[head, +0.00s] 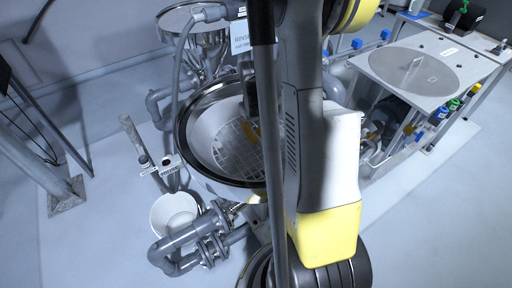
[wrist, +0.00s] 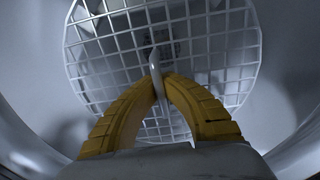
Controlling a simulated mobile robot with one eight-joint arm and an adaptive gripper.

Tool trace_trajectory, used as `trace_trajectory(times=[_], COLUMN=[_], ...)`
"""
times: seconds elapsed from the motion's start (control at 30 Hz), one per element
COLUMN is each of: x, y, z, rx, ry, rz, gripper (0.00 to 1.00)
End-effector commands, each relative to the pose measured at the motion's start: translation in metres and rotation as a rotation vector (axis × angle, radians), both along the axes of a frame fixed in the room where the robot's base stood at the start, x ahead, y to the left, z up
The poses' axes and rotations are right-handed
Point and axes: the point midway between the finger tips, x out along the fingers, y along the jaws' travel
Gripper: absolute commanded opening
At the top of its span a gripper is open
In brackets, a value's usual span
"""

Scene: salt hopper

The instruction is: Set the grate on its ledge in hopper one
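The grate (wrist: 105,50) is a round, pale wire grid with an upright tab (wrist: 155,70) near its middle. The yellow fingers of my gripper (wrist: 160,82) are closed together on this tab. In the head view the grate (head: 235,155) is inside the open, dark-rimmed hopper (head: 187,104), and my gripper (head: 251,131) reaches in from above. The wrist view shows space between the grate's edge and the hopper wall (wrist: 285,75). My arm hides the hopper's right side. I cannot tell whether the grate touches a ledge, or read the hopper's number.
A second vessel (head: 172,20) with a hanging sign (head: 240,38) stands behind. A white bucket (head: 174,212) and grey pipes (head: 185,243) are in front. A table with a round plate (head: 414,72) stands at right. Floor is open at lower left.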

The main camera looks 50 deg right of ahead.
Motion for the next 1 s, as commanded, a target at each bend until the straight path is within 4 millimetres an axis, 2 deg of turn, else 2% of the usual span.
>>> trace_trajectory(times=[0.2,0.63,0.67,0.7,0.73,1.0], x=[0.0,0.0,0.0,0.0,0.0,0.0], y=[0.0,0.0,0.0,0.0,0.0,0.0], z=[-0.033,-0.038,-0.037,-0.036,-0.036,-0.036], rx=[0.0,0.0,0.0,0.0,0.0,0.0], ry=[0.0,0.0,0.0,0.0,0.0,0.0], rz=[0.0,0.0,0.0,0.0,0.0,0.0], gripper=[0.0,0.0,0.08,0.2,0.27,0.27])
